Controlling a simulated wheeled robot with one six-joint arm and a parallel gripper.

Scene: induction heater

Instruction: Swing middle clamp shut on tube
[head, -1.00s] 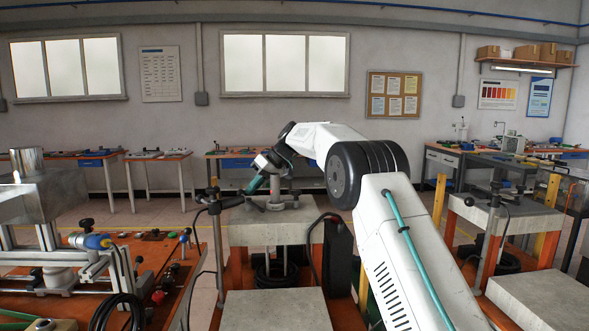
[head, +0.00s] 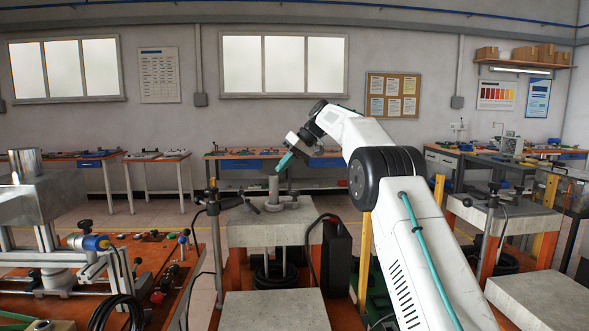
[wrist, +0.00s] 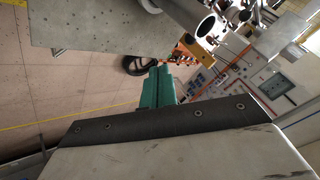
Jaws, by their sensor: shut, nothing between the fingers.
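The grey tube (head: 273,190) stands upright in a round base on the middle block (head: 270,232) in the head view. The middle clamp (head: 213,205) is a post at the block's left edge, with a black knob on top and a dark arm reaching right toward the tube. The arm's end is small, and I see a gap between it and the tube. My gripper (head: 282,165) has teal fingers, shut and empty, just above and right of the tube's top. The fingers also show in the wrist view (wrist: 158,85). Whether they touch anything is hard to tell.
Another block with a clamp post (head: 490,215) stands at right. At left, an orange bench (head: 185,262) carries metal fixtures and a cable coil. A dark box (head: 336,250) stands right of the middle block.

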